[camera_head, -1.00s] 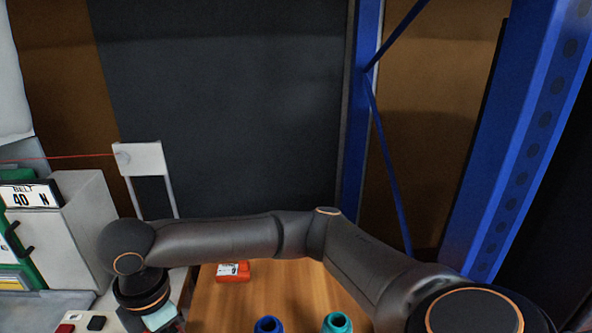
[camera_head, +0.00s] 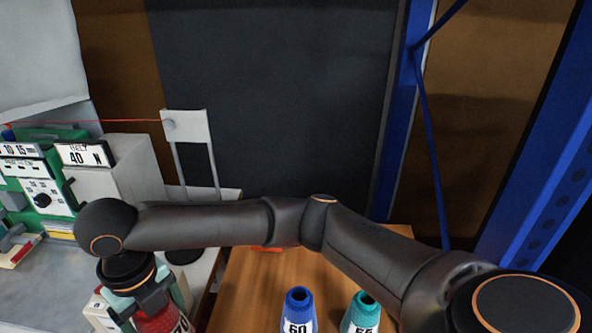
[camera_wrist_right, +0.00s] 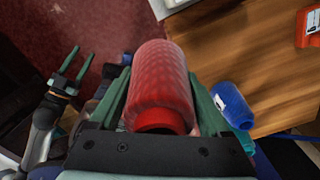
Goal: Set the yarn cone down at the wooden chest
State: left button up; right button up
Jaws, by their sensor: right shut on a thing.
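My right gripper (camera_head: 150,306) is shut on a red yarn cone (camera_head: 170,322), low at the left of the head view. In the right wrist view the red cone (camera_wrist_right: 160,85) lies between the green fingers, over the dark red floor. A wooden top (camera_head: 255,290) stands to the right of the cone; I cannot tell from its top alone whether it is the wooden chest. My left gripper (camera_wrist_right: 68,72) shows only in the right wrist view, at the left, with its two green fingers apart and nothing between them.
A blue cone (camera_head: 298,312) and a teal cone (camera_head: 361,315) stand on the wooden top. A red item (camera_wrist_right: 311,28) lies there too. Blue rack posts (camera_head: 403,120) rise behind.

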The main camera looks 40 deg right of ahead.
jog(key=d+f, duration=0.4)
jog(key=w+d+f, duration=0.1)
jog(key=d+f, duration=0.3)
jog(key=d, duration=0.1)
jog(key=d+f, duration=0.4)
jog(key=d, duration=0.1)
jog(key=shift+w+f+p, duration=0.15)
jog(key=shift+w+p, duration=0.25)
jog(key=shift+f, duration=0.35)
jog(key=o, duration=1.6)
jog(key=shift+f, duration=0.15)
jog(key=shift+c, duration=0.2)
notch_tip(320, 180, up, 12)
jog(key=shift+r, duration=0.2)
